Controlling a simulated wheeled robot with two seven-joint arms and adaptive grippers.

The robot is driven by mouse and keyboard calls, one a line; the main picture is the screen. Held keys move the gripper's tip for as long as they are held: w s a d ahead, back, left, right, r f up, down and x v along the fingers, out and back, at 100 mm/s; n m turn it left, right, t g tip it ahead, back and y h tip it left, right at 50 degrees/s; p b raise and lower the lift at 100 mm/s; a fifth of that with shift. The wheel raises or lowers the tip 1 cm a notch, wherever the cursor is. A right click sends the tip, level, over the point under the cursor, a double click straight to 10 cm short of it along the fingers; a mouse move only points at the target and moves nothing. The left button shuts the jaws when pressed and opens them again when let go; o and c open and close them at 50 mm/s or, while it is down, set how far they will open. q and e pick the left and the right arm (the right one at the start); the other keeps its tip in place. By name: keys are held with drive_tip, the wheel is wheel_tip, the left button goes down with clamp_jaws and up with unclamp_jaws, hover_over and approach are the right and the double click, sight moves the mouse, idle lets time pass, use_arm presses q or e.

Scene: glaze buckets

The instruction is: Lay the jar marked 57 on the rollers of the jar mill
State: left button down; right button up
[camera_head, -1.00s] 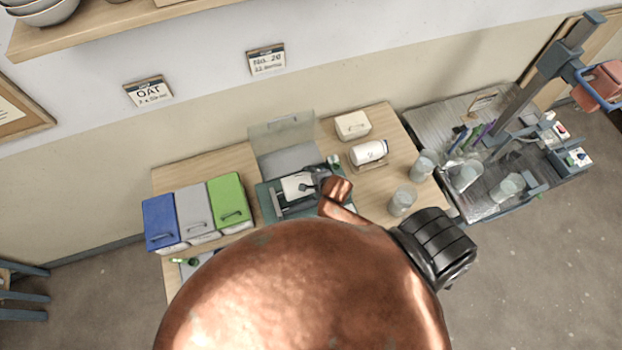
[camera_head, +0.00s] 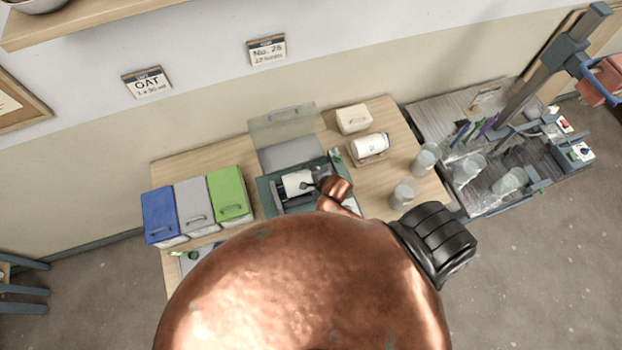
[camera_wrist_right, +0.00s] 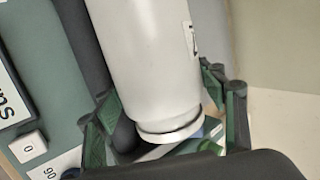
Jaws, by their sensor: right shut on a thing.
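The jar mill (camera_head: 267,198) is a teal machine on the wooden table, its clear lid (camera_head: 283,125) raised behind it. A white jar (camera_head: 297,183) lies sideways at the mill's rollers. In the right wrist view the jar (camera_wrist_right: 150,60) lies along a dark roller (camera_wrist_right: 82,45); whether it rests on the rollers I cannot tell. Part of a dark mark shows on its side, not readable. My right gripper (camera_head: 312,186) is shut on the jar; its green fingers (camera_wrist_right: 165,112) flank the jar's narrowed end. My left gripper is not in view.
A second white jar (camera_head: 370,144) lies on a wooden cradle right of the mill. Clear beakers (camera_head: 404,193) stand nearby. Blue, grey and green-lidded bins (camera_head: 230,194) stand left. A cream box (camera_head: 353,118) is behind. My copper arm hides the table's front.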

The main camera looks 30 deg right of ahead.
drive_tip(key=shift+s+a+f, duration=0.25)
drive_tip(key=shift+s+f, duration=0.35)
drive_tip(key=shift+s, duration=0.05)
drive_tip(key=o, duration=1.7)
drive_tip(key=shift+r, duration=0.2)
drive_tip(key=shift+c, duration=0.2)
drive_tip(key=shift+w+d, duration=0.1)
drive_tip(key=shift+d, duration=0.1)
drive_tip(key=v, duration=1.2)
drive_tip(key=shift+w+r, duration=0.1)
